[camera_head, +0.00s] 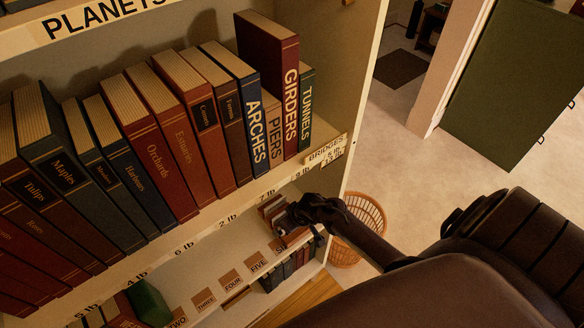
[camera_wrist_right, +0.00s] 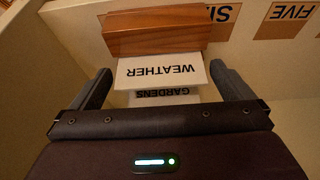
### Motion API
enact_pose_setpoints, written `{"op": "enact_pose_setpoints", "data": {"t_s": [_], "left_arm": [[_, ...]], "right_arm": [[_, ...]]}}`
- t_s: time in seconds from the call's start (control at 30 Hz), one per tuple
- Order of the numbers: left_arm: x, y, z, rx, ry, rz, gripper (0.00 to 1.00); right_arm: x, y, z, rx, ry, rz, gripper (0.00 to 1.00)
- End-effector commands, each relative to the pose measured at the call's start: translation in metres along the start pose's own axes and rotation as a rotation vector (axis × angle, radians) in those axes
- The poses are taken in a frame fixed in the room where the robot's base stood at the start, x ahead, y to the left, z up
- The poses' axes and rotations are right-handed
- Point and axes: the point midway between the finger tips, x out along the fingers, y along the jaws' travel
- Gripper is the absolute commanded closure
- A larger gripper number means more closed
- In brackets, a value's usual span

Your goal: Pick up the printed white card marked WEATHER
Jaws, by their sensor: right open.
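The white card marked WEATHER (camera_wrist_right: 162,72) is in the right wrist view, its print upside down. It lies between the fingers of my right gripper (camera_wrist_right: 160,70), which are open with a gap on each side of it. A second white card marked GARDENS (camera_wrist_right: 165,98) shows just below it, partly covered. A wooden block (camera_wrist_right: 155,30) is against the WEATHER card's upper edge. In the head view my right gripper (camera_head: 318,214) is at the right end of the lower shelf, and I cannot make out the card there. My left gripper is not in view.
The lower shelf (camera_head: 206,278) carries number labels, including FIVE (camera_head: 258,266), and small books. The upper shelf holds a row of books, among them GIRDERS (camera_head: 290,95). An orange wastebasket (camera_head: 365,212) stands right of the bookcase, close to my arm.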

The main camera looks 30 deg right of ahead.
Motion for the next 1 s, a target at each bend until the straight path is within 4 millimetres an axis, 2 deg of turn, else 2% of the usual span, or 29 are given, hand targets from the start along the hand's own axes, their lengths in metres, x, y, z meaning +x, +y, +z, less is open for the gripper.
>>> {"op": "enact_pose_setpoints", "data": {"t_s": [0.1, 0.4, 0.77, 1.0], "left_arm": [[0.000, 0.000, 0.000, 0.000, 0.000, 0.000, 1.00], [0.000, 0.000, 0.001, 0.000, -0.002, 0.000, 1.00], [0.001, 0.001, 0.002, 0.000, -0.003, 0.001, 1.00], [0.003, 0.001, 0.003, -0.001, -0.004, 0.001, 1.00]], "right_arm": [[0.000, 0.000, 0.000, 0.000, 0.000, 0.000, 0.01], [0.000, 0.000, 0.000, 0.000, 0.000, 0.000, 0.40], [-0.004, 0.000, -0.002, 0.001, 0.002, -0.001, 0.40], [-0.028, -0.001, -0.012, 0.001, 0.004, -0.001, 0.40]]}}
